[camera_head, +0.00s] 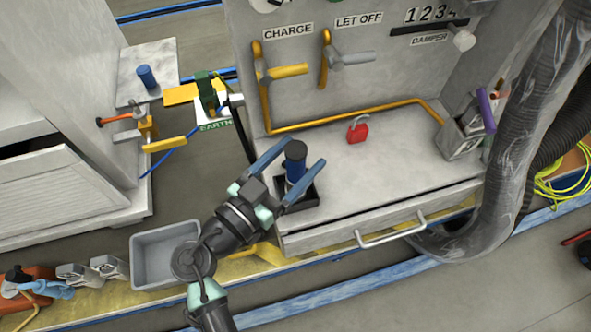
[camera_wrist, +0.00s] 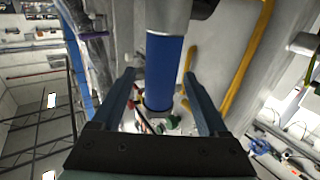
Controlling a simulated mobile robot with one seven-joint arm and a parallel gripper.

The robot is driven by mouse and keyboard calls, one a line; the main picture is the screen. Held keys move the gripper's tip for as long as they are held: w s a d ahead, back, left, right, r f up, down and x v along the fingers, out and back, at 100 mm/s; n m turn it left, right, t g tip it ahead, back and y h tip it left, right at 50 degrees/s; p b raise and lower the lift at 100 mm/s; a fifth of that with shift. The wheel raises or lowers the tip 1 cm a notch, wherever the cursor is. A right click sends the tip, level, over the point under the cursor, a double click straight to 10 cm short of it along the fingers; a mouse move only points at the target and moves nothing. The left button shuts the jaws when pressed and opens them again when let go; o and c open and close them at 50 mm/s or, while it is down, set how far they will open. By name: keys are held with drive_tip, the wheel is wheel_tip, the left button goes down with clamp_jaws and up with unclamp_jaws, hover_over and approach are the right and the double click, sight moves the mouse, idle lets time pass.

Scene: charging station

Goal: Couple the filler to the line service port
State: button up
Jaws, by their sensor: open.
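A blue cylinder with a dark cap, which looks like the filler (camera_head: 295,172), stands upright in a black square holder (camera_head: 312,197) at the bench's front left. My gripper (camera_head: 305,152) is open, with one blue finger on each side of it. In the wrist view the blue cylinder (camera_wrist: 165,62) lies between the spread fingers (camera_wrist: 160,76), with visible gaps on both sides. A shorter blue fitting (camera_head: 147,77) stands on a grey plate at the upper left; I cannot tell whether it is the line service port.
The panel behind has yellow and grey levers (camera_head: 285,71) and a yellow pipe (camera_head: 350,115). A red padlock (camera_head: 358,131) lies on the bench. A green clamp (camera_head: 210,95) sits left of the bench, and a grey bin (camera_head: 160,262) below. A thick hose (camera_head: 520,130) hangs right.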

clamp_jaws()
idle(0.4)
idle(1.0)
